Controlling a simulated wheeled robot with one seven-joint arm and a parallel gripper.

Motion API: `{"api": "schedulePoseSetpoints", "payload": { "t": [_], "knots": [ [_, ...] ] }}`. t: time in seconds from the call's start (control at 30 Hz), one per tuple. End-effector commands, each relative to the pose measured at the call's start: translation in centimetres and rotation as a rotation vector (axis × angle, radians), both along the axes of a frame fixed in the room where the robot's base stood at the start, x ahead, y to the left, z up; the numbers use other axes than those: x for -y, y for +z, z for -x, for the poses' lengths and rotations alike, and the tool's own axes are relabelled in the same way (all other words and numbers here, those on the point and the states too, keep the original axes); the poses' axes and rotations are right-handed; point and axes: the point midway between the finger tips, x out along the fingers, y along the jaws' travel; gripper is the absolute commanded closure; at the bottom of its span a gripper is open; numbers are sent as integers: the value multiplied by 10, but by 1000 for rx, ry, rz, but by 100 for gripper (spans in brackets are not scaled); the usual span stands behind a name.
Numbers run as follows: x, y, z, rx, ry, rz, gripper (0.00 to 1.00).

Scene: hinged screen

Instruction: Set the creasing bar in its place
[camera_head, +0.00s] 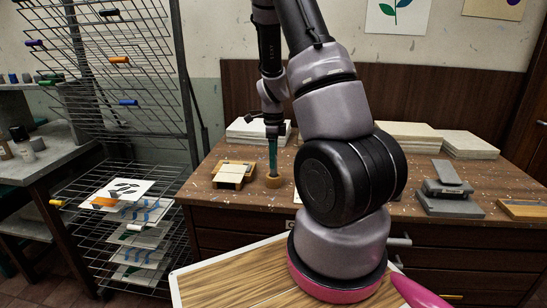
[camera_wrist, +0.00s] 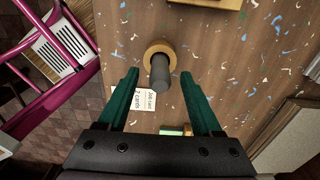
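A dark grey round rod (camera_wrist: 160,78), possibly the creasing bar, stands in a round wooden holder (camera_wrist: 157,52) on the brown bench. The holder also shows in the head view (camera_head: 273,181), below my fingers. My gripper (camera_wrist: 160,74) has green fingers spread apart, pointing down at the bench. The rod's near end lies between the fingertips, with a gap on both sides. In the head view my gripper (camera_head: 272,160) hangs just above the holder, and the rod cannot be made out there. A job card (camera_wrist: 138,105) lies beside the holder.
A pale wooden jig (camera_head: 232,174) lies left of the holder. Grey blocks (camera_head: 447,190) and a wood-edged block (camera_head: 525,209) sit at the right. Paper stacks (camera_head: 258,130) stand at the back. A wire drying rack (camera_head: 120,215) is left of the bench.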

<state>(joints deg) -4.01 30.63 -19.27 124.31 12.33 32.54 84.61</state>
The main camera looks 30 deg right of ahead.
Motion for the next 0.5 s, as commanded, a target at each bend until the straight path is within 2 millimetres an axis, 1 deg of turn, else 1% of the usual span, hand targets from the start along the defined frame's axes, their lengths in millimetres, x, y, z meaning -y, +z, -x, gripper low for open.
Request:
{"api": "schedulePoseSetpoints", "payload": {
  "t": [0.17,0.27,0.37,0.5],
  "knots": [
    [0,0,0,0,0,0,34],
    [0,6,-1,1,0,0,34],
    [0,19,-1,4,1,0,34],
    [-1,48,-2,6,2,0,34]
  ]
}}
